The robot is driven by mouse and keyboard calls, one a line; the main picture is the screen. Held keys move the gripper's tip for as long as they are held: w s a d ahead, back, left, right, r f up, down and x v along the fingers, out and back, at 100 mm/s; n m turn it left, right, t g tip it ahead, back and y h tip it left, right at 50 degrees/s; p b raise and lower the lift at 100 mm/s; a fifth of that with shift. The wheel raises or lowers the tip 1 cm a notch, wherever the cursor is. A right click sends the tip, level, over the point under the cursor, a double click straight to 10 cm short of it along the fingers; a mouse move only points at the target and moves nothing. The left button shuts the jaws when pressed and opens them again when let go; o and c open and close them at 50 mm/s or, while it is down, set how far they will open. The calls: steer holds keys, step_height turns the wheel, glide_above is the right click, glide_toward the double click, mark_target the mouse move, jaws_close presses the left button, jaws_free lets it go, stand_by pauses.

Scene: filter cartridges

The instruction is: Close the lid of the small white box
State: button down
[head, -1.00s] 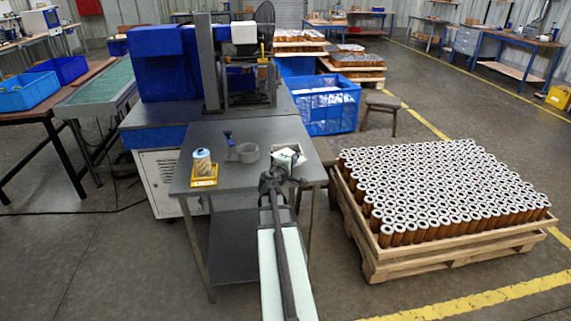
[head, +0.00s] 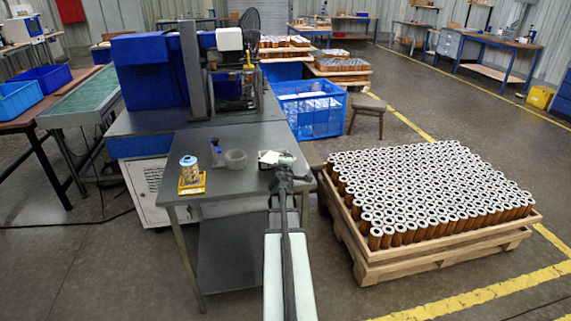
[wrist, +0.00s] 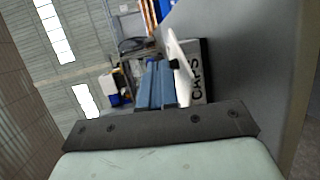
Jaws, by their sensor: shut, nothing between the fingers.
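The small white box (wrist: 202,70) stands on the grey table, and its side with the word CAPS shows in the wrist view. Its white lid (wrist: 180,68) is tilted at an angle to the box, partly open, with a dark gap between them. In the head view the box (head: 268,156) is small and partly hidden by my gripper. My gripper (wrist: 155,85) is shut and empty, its bluish fingers beside the lid on its outer side. I cannot tell whether they touch it. In the head view my gripper (head: 284,160) is at the box's right side.
A grey tape-like ring (head: 236,159) and a small blue-handled tool (head: 217,152) lie left of the box. A filter cartridge (head: 189,170) stands on a yellow tray (head: 191,186) at the table's left. A pallet of cartridges (head: 440,262) is on the floor at right.

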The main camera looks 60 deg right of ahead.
steer(key=x, duration=0.4)
steer(key=r+x, duration=0.1)
steer(key=x, duration=0.1)
steer(key=shift+s+d, duration=0.3)
steer(key=shift+w+d, duration=0.7)
steer(key=shift+d, duration=0.2)
steer(key=s+a+r, duration=0.2)
steer(key=s+a, duration=0.2)
steer(key=s, duration=0.9)
steer(key=shift+r, duration=0.25)
steer(key=shift+a, duration=0.1)
